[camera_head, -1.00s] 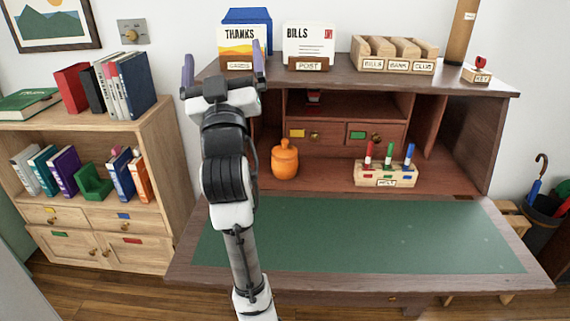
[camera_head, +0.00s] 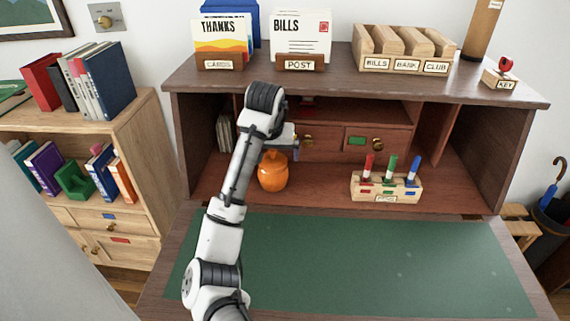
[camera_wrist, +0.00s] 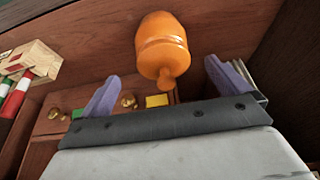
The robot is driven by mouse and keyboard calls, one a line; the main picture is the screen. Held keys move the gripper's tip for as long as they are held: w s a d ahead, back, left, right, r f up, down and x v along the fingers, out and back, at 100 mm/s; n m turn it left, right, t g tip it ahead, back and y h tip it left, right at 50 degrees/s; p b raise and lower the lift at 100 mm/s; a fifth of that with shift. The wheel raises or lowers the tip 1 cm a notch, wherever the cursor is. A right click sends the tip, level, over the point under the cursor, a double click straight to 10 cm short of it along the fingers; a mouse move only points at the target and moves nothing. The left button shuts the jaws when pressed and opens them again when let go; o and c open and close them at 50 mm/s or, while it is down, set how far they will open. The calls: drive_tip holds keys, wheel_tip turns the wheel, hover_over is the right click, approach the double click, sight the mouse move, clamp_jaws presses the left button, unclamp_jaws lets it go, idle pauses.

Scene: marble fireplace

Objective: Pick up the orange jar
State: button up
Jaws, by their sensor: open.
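The orange jar (camera_head: 273,172) stands upright on the floor of the desk's lower compartment, with a lid and a knob on top. In the head view my gripper (camera_head: 296,142) is just above and behind my forearm, near the jar's top, and mostly hidden by the arm. In the wrist view the jar (camera_wrist: 162,45) appears upside down, its knob pointing toward the gap between the two purple fingers. The gripper (camera_wrist: 160,90) is open and empty. The jar's body is beyond the fingertips, and I cannot tell the exact distance.
A pen holder (camera_head: 386,187) with red, green and blue markers stands right of the jar. Small drawers (camera_head: 375,140) with knobs are behind. The shelf top above bears card holders (camera_head: 300,62) and a wooden sorter (camera_head: 403,65). The green desk mat (camera_head: 370,255) is clear.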

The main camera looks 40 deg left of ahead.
sight(272, 162)
drive_tip(key=shift+w+a+f, duration=0.1)
drive_tip(key=shift+w+f, duration=0.1)
drive_tip(key=shift+w, duration=0.05)
drive_tip(key=shift+w+f, duration=0.1)
drive_tip(key=shift+f, duration=0.2)
drive_tip(key=shift+a+f+p, duration=0.3)
drive_tip(key=shift+f+p, duration=0.1)
drive_tip(key=shift+f, duration=0.4)
drive_tip(key=shift+p+x, duration=0.45)
drive_tip(key=shift+x, duration=1.85)
drive_tip(key=c, duration=1.3)
drive_tip(key=shift+r, duration=0.1)
